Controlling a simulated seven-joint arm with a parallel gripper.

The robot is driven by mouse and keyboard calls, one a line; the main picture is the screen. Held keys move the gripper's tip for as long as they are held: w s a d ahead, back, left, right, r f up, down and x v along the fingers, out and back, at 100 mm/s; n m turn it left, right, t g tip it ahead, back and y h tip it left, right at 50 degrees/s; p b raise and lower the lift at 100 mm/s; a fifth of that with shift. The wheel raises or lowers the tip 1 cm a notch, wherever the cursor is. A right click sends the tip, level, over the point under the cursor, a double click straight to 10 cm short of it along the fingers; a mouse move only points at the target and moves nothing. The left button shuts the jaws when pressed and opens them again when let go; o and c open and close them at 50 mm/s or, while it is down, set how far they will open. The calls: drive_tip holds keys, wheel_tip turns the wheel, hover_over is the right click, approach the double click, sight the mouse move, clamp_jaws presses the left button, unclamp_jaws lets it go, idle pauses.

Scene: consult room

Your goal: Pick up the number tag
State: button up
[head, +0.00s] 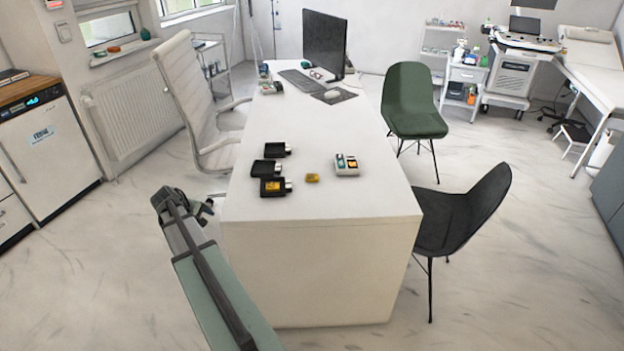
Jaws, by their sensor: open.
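A small flat yellow-orange piece (312,178), which looks like the number tag, lies on the white desk (300,208) near its front edge. It lies between a group of black items and a small white box, apart from both. My gripper (206,209) is at the end of my arm, just left of the desk's front left corner. It is open, small in view and partly hidden behind my arm. It is well to the left of the tag and not touching it.
Three black items (267,168) lie left of the tag, the nearest with a yellow patch. The white box (346,165) with coloured pieces is to the right. A monitor (324,42) and keyboard (301,81) stand farther back. A dark chair (465,212) is at the right; the desk's middle is clear.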

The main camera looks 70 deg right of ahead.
drive_tip(key=s+d+r+m, duration=0.2)
drive_tip(key=s+d+r, duration=0.2)
drive_tip(key=d+r, duration=0.3)
drive_tip(key=s+d+r+m, duration=0.1)
drive_tip(key=s+d+r, duration=0.2)
drive_tip(key=d+r, duration=0.4)
drive_tip(key=s+d+r+m, duration=0.2)
drive_tip(key=s+d+m, duration=0.3)
drive_tip(key=s+d, duration=0.45)
drive_tip(key=m+t+y, duration=0.1)
drive_tip(key=m+t, duration=0.1)
drive_tip(key=m, duration=0.4)
hover_over(312, 176)
drive_tip(key=s+a, duration=0.1)
drive_tip(key=a, duration=0.2)
wheel_tip(312, 176, down, 5)
drive_tip(key=shift+s+f, duration=0.15)
drive_tip(key=shift+f, duration=0.05)
drive_tip(key=shift+x, duration=3.15)
drive_tip(key=shift+a, duration=0.25)
drive_tip(key=c, duration=1.1)
